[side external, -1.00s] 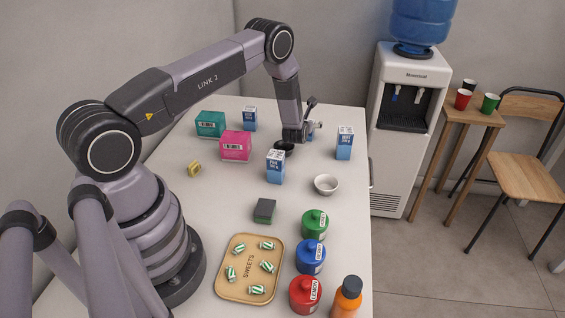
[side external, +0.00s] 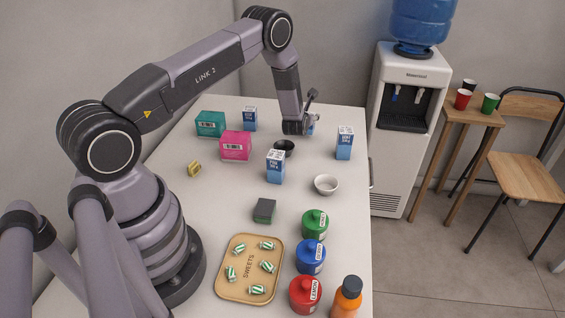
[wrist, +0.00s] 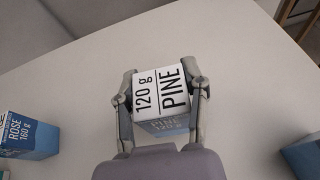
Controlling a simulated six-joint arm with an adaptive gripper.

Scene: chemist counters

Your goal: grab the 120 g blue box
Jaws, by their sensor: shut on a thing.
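The blue and white box (wrist: 163,93) is lettered "120 g PINE" on its white top, which faces the wrist camera. My gripper (wrist: 162,84) has one finger on each side of it and is shut on it. In the side view my gripper (side external: 311,124) is over the far part of the counter, behind the black bowl, and the held box is mostly hidden by it. Another blue and white box (side external: 275,168) stands nearer the camera, one (side external: 345,143) stands to the right, and one (side external: 250,119) stands at the back left.
A black bowl (side external: 284,146) and a white bowl (side external: 326,185) stand near the boxes. Pink (side external: 236,146) and teal (side external: 210,124) boxes are at left. Several lidded jars and a sweets tray (side external: 221,281) are in front.

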